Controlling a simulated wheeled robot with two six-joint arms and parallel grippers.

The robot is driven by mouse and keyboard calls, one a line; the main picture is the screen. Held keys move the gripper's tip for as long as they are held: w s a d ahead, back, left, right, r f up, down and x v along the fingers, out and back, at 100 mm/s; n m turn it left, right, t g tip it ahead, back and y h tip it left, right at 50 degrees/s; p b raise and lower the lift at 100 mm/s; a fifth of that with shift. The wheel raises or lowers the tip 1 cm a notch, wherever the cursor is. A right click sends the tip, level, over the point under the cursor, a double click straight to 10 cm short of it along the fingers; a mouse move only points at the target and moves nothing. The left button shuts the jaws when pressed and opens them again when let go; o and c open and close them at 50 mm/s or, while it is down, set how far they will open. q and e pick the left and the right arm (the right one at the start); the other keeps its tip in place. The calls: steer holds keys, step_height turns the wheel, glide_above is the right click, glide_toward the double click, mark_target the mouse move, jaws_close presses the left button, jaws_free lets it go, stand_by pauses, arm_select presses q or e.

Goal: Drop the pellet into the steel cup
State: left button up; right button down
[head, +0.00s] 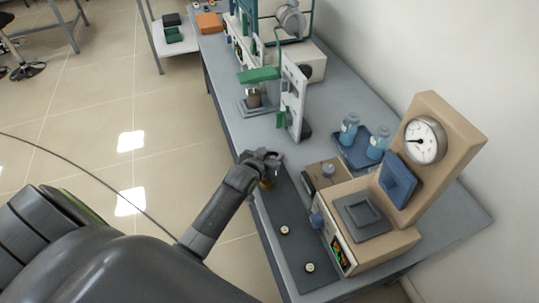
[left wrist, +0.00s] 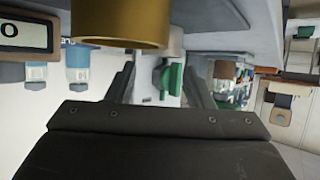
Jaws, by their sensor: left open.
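Two small round pale-topped pieces (head: 284,230) (head: 309,268) sit on the mat; I cannot tell if either is the pellet. No clearly steel cup can be made out. My right gripper is not in view.
A beige press with a dial gauge (head: 424,140) stands right of the mat. Behind it, a blue tray (head: 352,156) holds two bottles. A white-and-green stand (head: 290,98) and a brown vessel (head: 253,98) stand farther along the bench. The floor at left is open.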

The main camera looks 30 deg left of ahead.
arm_select(q)
steer(key=v, duration=1.7)
steer(key=shift+s, duration=0.2)
steer(key=shift+d, duration=0.1)
